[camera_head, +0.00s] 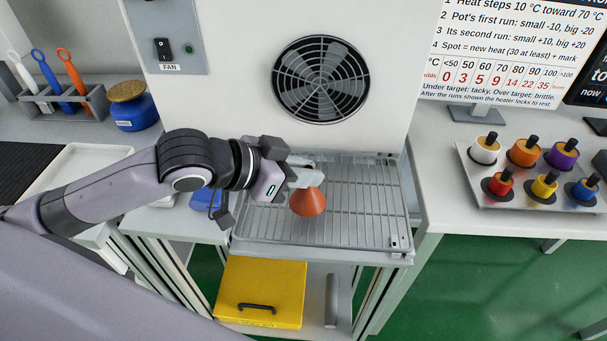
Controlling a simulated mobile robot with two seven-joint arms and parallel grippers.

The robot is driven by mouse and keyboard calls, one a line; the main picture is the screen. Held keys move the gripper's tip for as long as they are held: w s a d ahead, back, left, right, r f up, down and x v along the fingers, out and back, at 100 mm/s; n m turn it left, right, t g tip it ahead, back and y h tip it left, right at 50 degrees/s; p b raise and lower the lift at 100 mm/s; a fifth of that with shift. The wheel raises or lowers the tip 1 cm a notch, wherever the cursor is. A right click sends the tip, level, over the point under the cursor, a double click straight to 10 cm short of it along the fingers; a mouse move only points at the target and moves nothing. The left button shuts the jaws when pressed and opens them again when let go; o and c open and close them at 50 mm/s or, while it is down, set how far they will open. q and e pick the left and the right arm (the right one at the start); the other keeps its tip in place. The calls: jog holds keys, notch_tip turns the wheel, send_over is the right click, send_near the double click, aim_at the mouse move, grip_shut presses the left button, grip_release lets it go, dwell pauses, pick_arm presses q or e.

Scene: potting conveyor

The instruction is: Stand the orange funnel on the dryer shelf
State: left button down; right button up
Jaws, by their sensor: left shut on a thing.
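The orange funnel (309,201) is a small cone with its wide end down, at the left part of the dryer shelf. My left gripper (303,180) is shut on its upper end, coming in from the left. The dryer shelf (365,200) is a wire rack in front of the fan, otherwise bare. The funnel's wide end appears close above or on the wires; I cannot tell whether it touches. The gripper hides the funnel's top. My right gripper is not in view.
The fan (320,79) is in the white panel behind the shelf. A tray (545,197) with several coloured capped pots stands on the right counter. A blue jar (133,110) and a tool rack (62,102) stand at left. A yellow box (260,290) is below the shelf.

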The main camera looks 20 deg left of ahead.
pick_arm(q)
jog(key=shift+f, duration=0.25)
jog(key=shift+f, duration=0.1)
jog(key=c, duration=1.1)
grip_release()
jog(key=shift+o, duration=0.2)
jog(key=p+v, duration=0.6)
jog(key=v, duration=0.6)
jog(key=shift+p, duration=0.35)
